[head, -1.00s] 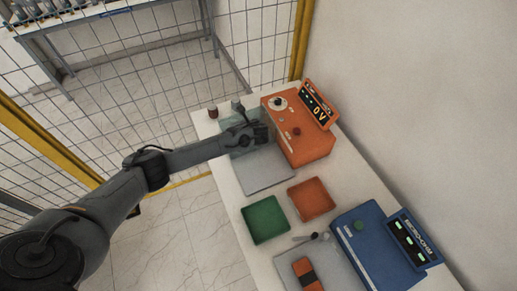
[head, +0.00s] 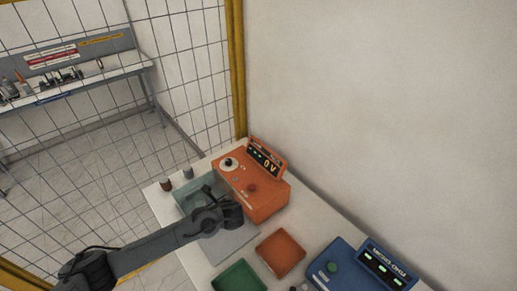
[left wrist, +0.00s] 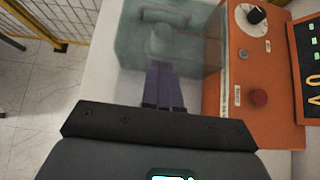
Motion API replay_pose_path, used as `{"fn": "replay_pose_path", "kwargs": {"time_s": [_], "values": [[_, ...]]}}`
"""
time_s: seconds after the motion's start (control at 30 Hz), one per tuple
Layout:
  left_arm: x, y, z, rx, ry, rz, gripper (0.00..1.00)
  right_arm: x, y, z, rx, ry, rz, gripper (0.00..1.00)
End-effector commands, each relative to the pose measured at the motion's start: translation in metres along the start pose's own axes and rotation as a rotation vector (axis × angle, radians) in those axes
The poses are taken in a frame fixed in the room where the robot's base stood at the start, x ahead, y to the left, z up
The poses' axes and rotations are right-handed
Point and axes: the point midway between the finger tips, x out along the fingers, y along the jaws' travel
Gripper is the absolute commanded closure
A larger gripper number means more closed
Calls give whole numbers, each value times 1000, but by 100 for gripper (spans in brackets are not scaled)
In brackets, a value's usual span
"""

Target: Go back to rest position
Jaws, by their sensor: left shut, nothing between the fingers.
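My left gripper (head: 208,191) is over the table beside the orange tester, at the near side of a clear greenish box (head: 188,202). In the left wrist view its two dark fingers (left wrist: 165,88) are together with nothing between them. The clear box (left wrist: 190,45) lies just beyond the fingertips there and has a rounded greenish shape inside. Whether the fingertips touch the box, I cannot tell. The left arm comes in from the lower left. My right gripper is in neither view.
The orange tester (head: 262,203) shows "0V". An orange tray (head: 281,254), a green tray (head: 239,279) and a blue micro-ohm meter (head: 335,268) stand nearer. Two small cylinders stand at the table's far left corner. A wire fence (head: 195,75) and a wall (head: 390,110) border the table.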

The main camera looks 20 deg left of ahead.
Motion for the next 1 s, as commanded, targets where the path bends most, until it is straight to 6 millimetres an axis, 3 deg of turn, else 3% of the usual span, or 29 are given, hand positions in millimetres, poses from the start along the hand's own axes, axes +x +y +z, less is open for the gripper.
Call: {"fn": "replay_pose_path", "kwargs": {"time_s": [0.17, 0.27, 0.37, 0.5, 0.63, 0.73, 0.83, 1.0], "values": [[5, 20, -33, 44, 34, 30, 100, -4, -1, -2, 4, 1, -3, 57], [6, 43, -76, 86, 88, 60, 100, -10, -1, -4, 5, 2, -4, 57], [-7, 72, -133, 122, 185, 82, 100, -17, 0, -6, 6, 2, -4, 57], [-59, 113, -215, 116, 378, 85, 100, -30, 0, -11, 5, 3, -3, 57], [-122, 147, -262, -20, 561, 102, 100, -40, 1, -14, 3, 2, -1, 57], [-167, 170, -274, -214, 679, 148, 100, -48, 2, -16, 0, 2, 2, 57], [-202, 188, -268, -453, 761, 217, 100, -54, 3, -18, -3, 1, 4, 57], [-240, 209, -221, -950, 815, 351, 100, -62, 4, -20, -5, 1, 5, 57]]}}
